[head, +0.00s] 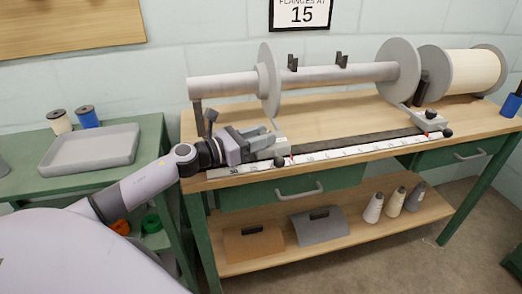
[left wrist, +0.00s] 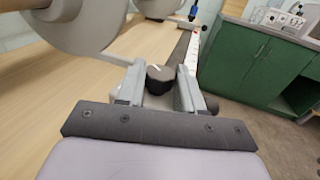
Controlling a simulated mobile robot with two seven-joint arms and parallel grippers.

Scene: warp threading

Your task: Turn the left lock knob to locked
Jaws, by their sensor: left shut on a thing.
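My left gripper (head: 270,142) reaches in from the left to the left carriage (head: 281,150) on the ruled rail. In the left wrist view its two fingers (left wrist: 160,84) are closed on either side of the left lock knob (left wrist: 159,74), a round black knob with a white pointer line on top. The line points up and to the left in that view. In the head view the fingers hide this knob. The left flange (head: 268,80), a grey disc, stands upright above the carriage. My right gripper is not in view.
A white ruler (head: 340,152) runs along the bench front to the right carriage (head: 429,121). A grey beam (head: 330,73) spans above, with a right flange (head: 398,70). A side table with a grey tray (head: 90,149) stands left. Open bench lies behind the rail.

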